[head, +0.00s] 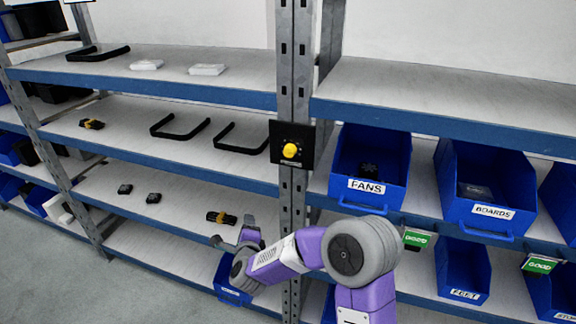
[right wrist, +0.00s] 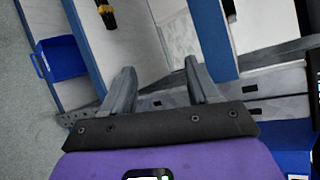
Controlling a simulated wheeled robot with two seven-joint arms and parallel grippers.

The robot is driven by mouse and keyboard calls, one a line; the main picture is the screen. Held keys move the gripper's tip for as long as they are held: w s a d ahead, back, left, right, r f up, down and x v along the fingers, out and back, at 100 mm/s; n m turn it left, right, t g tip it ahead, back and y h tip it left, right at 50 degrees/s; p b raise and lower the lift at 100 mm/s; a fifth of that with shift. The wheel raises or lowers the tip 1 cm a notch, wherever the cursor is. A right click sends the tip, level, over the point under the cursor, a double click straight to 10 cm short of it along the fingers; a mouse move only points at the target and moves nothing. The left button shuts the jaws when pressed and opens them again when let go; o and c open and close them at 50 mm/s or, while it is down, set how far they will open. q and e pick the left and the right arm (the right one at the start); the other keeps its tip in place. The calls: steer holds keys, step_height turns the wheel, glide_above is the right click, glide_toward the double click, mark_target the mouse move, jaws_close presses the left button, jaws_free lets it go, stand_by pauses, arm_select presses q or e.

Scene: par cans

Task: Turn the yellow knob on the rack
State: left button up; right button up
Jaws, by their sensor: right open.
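The yellow knob (head: 290,150) sits on a black square plate (head: 281,135) fixed to the grey rack upright (head: 294,60). My right gripper (head: 234,232) is lower and to the left of the knob, in front of the lower shelves, and apart from it. In the right wrist view its two fingers (right wrist: 160,68) are spread with nothing between them. I cannot make out the knob in the right wrist view. My left gripper is in neither view.
Blue bins labelled FANS (head: 368,200) and BOARDS (head: 488,224) stand right of the upright. Black handles (head: 240,145) and a black-and-yellow part (head: 221,218) lie on the left shelves. A blue bin (head: 230,280) is low behind my right forearm. Grey floor (head: 60,280) is clear at lower left.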

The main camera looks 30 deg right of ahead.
steer(key=s+d+r+m+h+b, duration=0.1)
steer(key=d+r+m+h, duration=0.15)
steer(key=r+m, duration=0.35)
steer(key=d+r+m+h, duration=0.2)
steer(key=r+m+h, duration=0.1)
steer(key=r+m, duration=0.3)
steer(key=m+g+h, duration=0.2)
steer(key=m+h, duration=0.1)
steer(key=m, duration=0.5)
glide_toward(288, 154)
steer(key=d, duration=0.1)
steer(key=b+x, duration=0.1)
steer(key=x, duration=0.7)
steer(key=shift+w+a, duration=0.15)
steer(key=shift+a, duration=0.05)
steer(key=c, duration=1)
steer(key=shift+c, duration=0.2)
